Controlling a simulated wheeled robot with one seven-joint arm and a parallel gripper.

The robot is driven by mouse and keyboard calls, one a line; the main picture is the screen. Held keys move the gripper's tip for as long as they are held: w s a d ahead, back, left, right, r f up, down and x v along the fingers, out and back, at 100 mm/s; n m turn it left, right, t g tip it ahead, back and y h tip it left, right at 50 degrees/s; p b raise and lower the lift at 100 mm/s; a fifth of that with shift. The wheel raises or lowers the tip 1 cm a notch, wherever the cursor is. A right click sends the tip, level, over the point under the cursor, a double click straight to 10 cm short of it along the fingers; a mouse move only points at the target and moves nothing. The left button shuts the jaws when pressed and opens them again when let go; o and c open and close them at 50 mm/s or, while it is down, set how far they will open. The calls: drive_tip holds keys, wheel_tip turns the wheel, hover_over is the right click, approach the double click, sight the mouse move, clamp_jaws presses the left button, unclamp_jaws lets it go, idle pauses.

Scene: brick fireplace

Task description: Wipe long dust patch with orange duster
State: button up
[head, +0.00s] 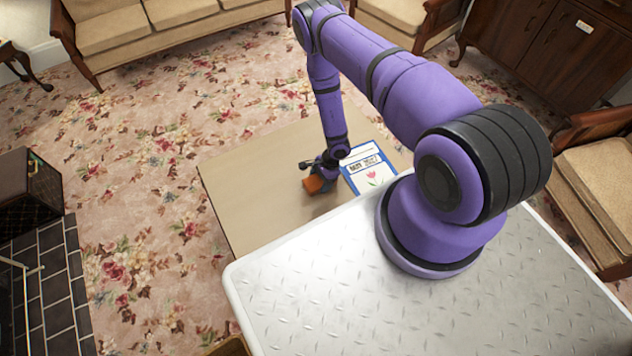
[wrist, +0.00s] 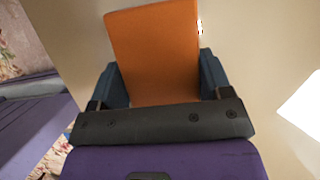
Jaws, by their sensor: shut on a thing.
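The orange duster (head: 314,184) is in my gripper, low over the tan table (head: 240,185) in the head view. In the wrist view the duster (wrist: 155,55) is a flat orange block held between the two dark blue fingers of my gripper (wrist: 160,80). My gripper (head: 322,172) is shut on it. I cannot tell whether the duster touches the tabletop. I cannot make out a long dust patch in either view; part of the table is hidden behind my arm and base.
A blue-bordered card with a red tulip (head: 372,178) lies on the table just right of the duster. The left part of the table is clear. A sofa (head: 110,30) stands at the back left, a tiled hearth (head: 50,285) at the left.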

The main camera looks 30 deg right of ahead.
sight(308, 186)
drive_tip(key=shift+d, duration=3.05)
drive_tip(key=shift+c, duration=0.3)
drive_tip(key=shift+a+r, duration=0.15)
drive_tip(key=shift+a, duration=1.8)
drive_tip(key=shift+a+f, duration=0.15)
drive_tip(key=shift+a, duration=1.8)
drive_tip(key=shift+a+f, duration=0.1)
drive_tip(key=shift+a, duration=1.85)
drive_tip(key=shift+a+r, duration=0.1)
drive_tip(key=shift+a, duration=1.8)
drive_tip(key=shift+r, duration=3.05)
